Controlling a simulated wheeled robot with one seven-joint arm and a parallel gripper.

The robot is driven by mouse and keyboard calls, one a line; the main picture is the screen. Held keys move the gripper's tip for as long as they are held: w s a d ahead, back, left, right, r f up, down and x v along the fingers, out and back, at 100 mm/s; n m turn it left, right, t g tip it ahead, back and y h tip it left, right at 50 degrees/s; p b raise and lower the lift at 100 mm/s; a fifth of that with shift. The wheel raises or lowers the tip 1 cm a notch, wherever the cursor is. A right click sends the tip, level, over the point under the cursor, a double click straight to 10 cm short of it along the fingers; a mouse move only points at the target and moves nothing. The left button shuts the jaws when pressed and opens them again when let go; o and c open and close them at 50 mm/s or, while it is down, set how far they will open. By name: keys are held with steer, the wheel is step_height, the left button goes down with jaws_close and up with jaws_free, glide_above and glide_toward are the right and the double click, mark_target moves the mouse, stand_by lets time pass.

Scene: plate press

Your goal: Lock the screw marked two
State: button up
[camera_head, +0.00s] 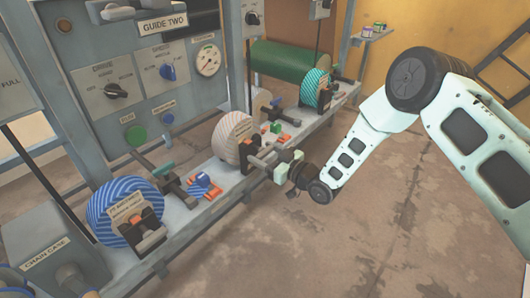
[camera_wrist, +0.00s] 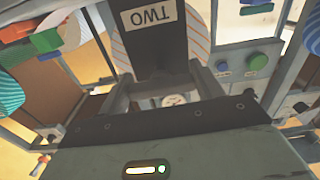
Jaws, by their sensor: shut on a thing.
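The screw marked two has a dark block with a "TWO" label, upside down in the wrist view (camera_wrist: 152,17). In the head view, its dark block (camera_head: 244,152) stands in front of a beige striped roll (camera_head: 229,135) at the middle of the bench. A grey handle (camera_head: 258,161) sticks out from the block toward my arm. My gripper (camera_head: 273,163) is shut on this handle. In the wrist view, my gripper's fingers (camera_wrist: 163,85) reach up to the block from both sides. The exact grip and the locking parts are hidden.
A blue striped roll (camera_head: 122,208) with its own dark block stands at the left. A teal striped roll (camera_head: 315,89) stands at the right, by a green cylinder (camera_head: 290,63). A control panel (camera_head: 145,75) rises behind the bench. The floor in front (camera_head: 235,240) is clear.

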steer(key=shift+f+m, duration=0.1)
steer(key=shift+m, duration=0.2)
steer(key=o, duration=1)
steer(key=p+v, duration=0.4)
steer(key=v, duration=1.3)
steer(key=shift+s+d+p, duration=0.2)
steer(key=shift+p, duration=0.15)
